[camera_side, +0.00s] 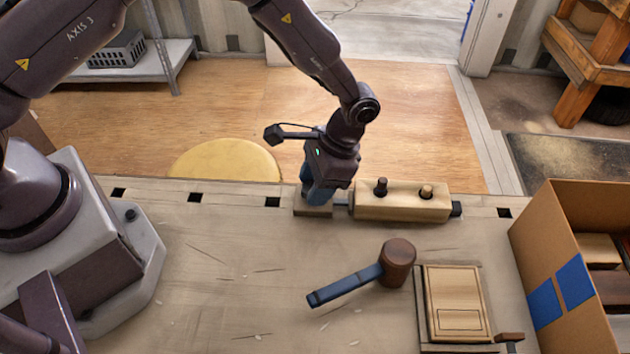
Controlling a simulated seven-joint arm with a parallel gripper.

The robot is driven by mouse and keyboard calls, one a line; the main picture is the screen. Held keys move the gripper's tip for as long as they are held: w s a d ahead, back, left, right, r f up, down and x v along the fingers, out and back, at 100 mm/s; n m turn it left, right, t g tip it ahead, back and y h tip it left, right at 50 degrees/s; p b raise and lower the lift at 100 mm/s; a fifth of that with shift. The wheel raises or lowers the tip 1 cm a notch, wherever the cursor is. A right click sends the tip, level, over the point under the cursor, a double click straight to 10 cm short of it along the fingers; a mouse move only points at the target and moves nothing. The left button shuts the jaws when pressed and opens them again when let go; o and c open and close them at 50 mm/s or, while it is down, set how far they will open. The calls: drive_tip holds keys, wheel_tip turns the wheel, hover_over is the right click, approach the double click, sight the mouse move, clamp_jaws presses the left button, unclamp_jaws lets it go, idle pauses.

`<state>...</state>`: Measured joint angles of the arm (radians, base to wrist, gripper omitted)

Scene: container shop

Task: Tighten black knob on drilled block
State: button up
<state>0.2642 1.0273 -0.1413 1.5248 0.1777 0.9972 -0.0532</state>
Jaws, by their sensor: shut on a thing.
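The drilled block (402,204), a long pale wooden bar, lies near the bench's far edge. A black knob (381,187) stands upright on its top, left of centre. A tan-topped peg (426,192) stands to the right of it. A dark piece (456,209) shows at the block's right end. A short grey rod (342,203) joins its left end to a small wooden piece (313,211). My gripper (312,196) points down at this small piece, left of the black knob and apart from it. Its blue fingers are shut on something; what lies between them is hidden.
A mallet (397,264) with a blue handle lies in front of the block. A wooden panel (457,302) lies right of it. A cardboard box (545,260) with blue tape stands at the right edge. The bench (230,285) is mostly clear at front left.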

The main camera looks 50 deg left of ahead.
drive_tip(key=shift+w, duration=0.1)
drive_tip(key=o, duration=0.9)
drive_tip(key=shift+o, duration=0.2)
drive_tip(key=v, duration=1.3)
drive_tip(key=s+a+r+n+t+h, duration=0.1)
drive_tip(key=s+a+r+n+t, duration=0.1)
drive_tip(key=s+a+r+t, duration=0.3)
drive_tip(key=s+a+r+n+t+h, duration=0.1)
drive_tip(key=s+a+r+n+t, duration=0.2)
drive_tip(key=s+a+r, duration=0.7)
drive_tip(key=s+r+t, duration=0.1)
drive_tip(key=s+r, duration=0.4)
drive_tip(key=s, duration=0.2)
drive_tip(key=shift+s+a+t, duration=0.15)
drive_tip(key=shift+a+t, duration=0.25)
